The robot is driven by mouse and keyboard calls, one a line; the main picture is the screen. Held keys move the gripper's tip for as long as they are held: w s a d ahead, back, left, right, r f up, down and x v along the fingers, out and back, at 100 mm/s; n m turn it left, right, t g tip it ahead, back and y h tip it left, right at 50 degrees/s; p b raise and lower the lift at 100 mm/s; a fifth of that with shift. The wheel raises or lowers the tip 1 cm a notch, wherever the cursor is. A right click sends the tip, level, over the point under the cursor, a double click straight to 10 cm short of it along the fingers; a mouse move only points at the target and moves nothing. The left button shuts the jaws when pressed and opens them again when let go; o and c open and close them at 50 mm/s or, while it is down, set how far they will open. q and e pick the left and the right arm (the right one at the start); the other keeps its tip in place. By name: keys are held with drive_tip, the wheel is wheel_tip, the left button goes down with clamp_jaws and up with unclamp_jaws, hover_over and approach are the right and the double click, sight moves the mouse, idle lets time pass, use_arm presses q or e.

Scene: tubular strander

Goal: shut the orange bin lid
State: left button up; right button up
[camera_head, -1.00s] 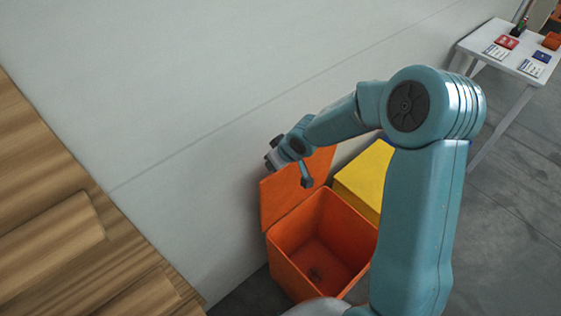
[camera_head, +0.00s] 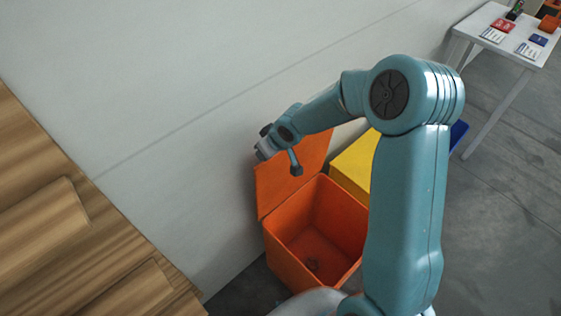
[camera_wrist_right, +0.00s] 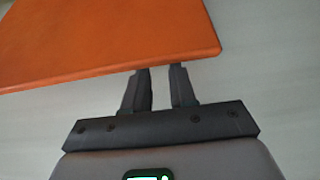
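The orange bin (camera_head: 285,262) stands open on the floor against the wall. Its orange lid (camera_head: 275,185) is raised at the back of the bin, close to the wall. My right gripper (camera_head: 262,150) is at the upper edge of the lid, on the wall side as far as I can tell. In the right wrist view the lid (camera_wrist_right: 110,35) spans the top, and the fingers of my right gripper (camera_wrist_right: 160,75) are apart with a gap between them. Their tips meet or pass behind the lid's edge; contact is unclear. My left gripper is out of view.
A yellow bin (camera_head: 355,165) stands right beside the orange one, with a blue thing (camera_head: 458,135) beyond it, partly hidden by my arm. A white table (camera_head: 500,35) with small items is at the upper right. Wooden boards (camera_head: 60,230) fill the lower left.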

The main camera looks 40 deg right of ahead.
sight(272, 166)
drive_tip(key=shift+s+d+f+b, duration=0.1)
drive_tip(key=shift+s+b, duration=0.45)
drive_tip(key=shift+s, duration=0.65)
drive_tip(key=shift+s+d+f+b, duration=0.1)
drive_tip(key=shift+s+b, duration=0.4)
drive_tip(key=shift+s, duration=0.7)
drive_tip(key=s, duration=0.7)
drive_tip(key=shift+s+d+f+b, duration=0.25)
drive_tip(key=shift+s+d+b, duration=0.05)
drive_tip(key=shift+s+d, duration=0.1)
drive_tip(key=shift+r, duration=0.1)
wheel_tip(272, 166, up, 12)
drive_tip(key=p, duration=1.1)
drive_tip(key=shift+p, duration=0.4)
drive_tip(key=shift+a, duration=0.1)
